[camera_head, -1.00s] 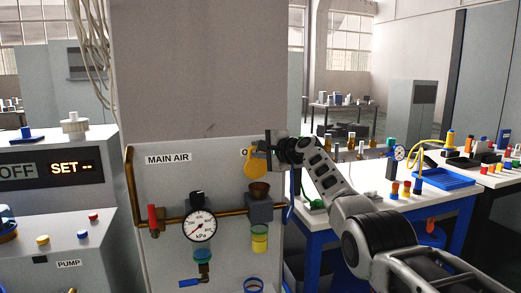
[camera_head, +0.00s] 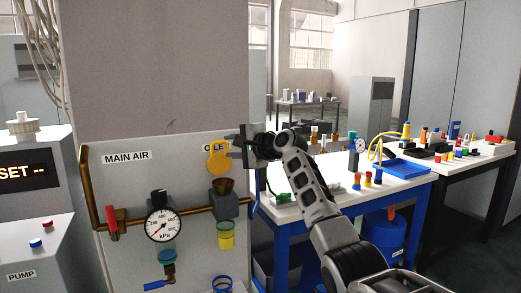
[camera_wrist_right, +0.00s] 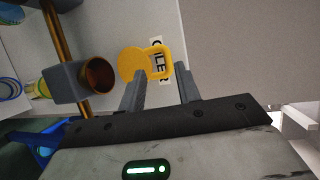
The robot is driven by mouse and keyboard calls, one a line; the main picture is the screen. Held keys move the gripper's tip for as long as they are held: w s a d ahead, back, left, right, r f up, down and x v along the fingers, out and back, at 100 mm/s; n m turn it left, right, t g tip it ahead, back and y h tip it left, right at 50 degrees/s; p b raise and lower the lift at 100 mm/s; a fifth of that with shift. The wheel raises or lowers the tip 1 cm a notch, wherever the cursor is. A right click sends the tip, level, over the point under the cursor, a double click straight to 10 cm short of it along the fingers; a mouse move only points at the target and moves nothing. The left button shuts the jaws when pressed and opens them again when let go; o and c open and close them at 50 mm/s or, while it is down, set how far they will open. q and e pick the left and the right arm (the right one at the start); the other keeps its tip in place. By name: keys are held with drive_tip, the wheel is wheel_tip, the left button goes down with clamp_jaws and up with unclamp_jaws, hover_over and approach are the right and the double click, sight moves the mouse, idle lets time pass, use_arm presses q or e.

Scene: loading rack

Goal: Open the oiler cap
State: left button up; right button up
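The yellow round oiler cap (camera_head: 218,159) stands swung up on the panel, above the brown open mouth of the oiler (camera_head: 223,186), which it does not cover. In the right wrist view the cap (camera_wrist_right: 132,64) has a loop-shaped tab, close to my fingertips, and the open cup (camera_wrist_right: 97,75) lies to its left. My right gripper (camera_head: 231,147) is just right of the cap. Its two fingers (camera_wrist_right: 161,76) are spread apart with nothing clamped between them. My left gripper is out of view.
The gauge (camera_head: 166,225), red-handled valve (camera_head: 112,222) and brass pipe (camera_head: 92,191) are left of the oiler on the same panel. A yellow-banded glass bowl (camera_head: 226,237) hangs below it. A white workbench (camera_head: 388,192) with small parts stands to the right.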

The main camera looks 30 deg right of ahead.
drive_tip(key=b+v, duration=0.2)
drive_tip(key=v, duration=0.8)
drive_tip(key=shift+s, duration=0.2)
drive_tip(key=shift+d, duration=0.15)
drive_tip(key=s+a+f+n+g+h, duration=0.1)
drive_tip(key=s+a+f+n, duration=0.15)
drive_tip(key=f, duration=0.75)
drive_tip(key=s+a+f+n+g, duration=0.1)
drive_tip(key=s+a+f+n, duration=0.15)
drive_tip(key=f, duration=0.75)
drive_tip(key=s+a+f+n+g+h, duration=0.1)
drive_tip(key=s+a+f+n, duration=0.15)
drive_tip(key=f, duration=0.85)
drive_tip(key=s+a+f+n, duration=0.3)
drive_tip(key=s+a+f, duration=0.1)
drive_tip(key=s, duration=0.5)
drive_tip(key=s+a+f+n+g, duration=0.1)
drive_tip(key=s+a+f+n, duration=0.3)
drive_tip(key=s+f, duration=0.3)
drive_tip(key=s+a+f+n+g, duration=0.1)
drive_tip(key=s+a+f+n, duration=0.2)
drive_tip(key=s, duration=0.7)
wheel_tip(320, 180, down, 3)
drive_tip(key=shift+s+a+r, duration=0.2)
drive_tip(key=shift+s+a, duration=0.15)
drive_tip(key=shift+a, duration=0.5)
drive_tip(key=shift+n, duration=0.25)
